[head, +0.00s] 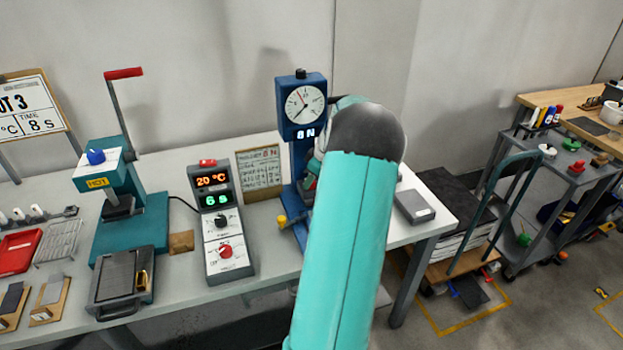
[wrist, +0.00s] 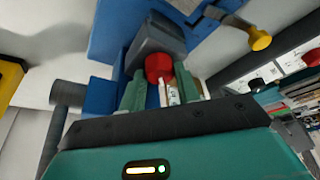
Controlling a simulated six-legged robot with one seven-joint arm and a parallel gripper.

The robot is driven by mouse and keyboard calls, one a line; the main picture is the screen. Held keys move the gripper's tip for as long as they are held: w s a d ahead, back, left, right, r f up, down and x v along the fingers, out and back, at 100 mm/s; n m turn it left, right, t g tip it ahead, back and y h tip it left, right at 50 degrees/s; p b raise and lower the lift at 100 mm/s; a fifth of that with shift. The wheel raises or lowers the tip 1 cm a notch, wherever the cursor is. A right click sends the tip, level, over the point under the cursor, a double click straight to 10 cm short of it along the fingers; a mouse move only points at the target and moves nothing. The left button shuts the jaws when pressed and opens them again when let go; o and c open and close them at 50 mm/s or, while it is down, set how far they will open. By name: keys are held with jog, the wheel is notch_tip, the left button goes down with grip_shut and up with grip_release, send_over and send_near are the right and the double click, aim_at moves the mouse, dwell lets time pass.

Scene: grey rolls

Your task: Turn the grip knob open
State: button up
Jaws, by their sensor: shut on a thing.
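A round red knob (wrist: 158,68) sits on a dark grey clamp block (wrist: 160,35) of the blue test stand, and I take it for the grip knob. My gripper (wrist: 160,84) has one green finger on each side of this knob and is shut on it. A pale strip with a reddish mark (wrist: 172,93) shows between the fingers, just below the knob. In the head view the blue stand (head: 302,105) carries a round dial and a display reading 0 N. My teal arm hides the knob and most of the gripper there.
A yellow knob (head: 283,219) sticks out low on the stand; it also shows in the wrist view (wrist: 258,38). A grey block (head: 414,206) lies right of my arm.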

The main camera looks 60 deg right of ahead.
jog(key=o, duration=1)
jog(key=v, duration=1.3)
jog(key=shift+s+r, duration=0.15)
jog(key=shift+r, duration=0.2)
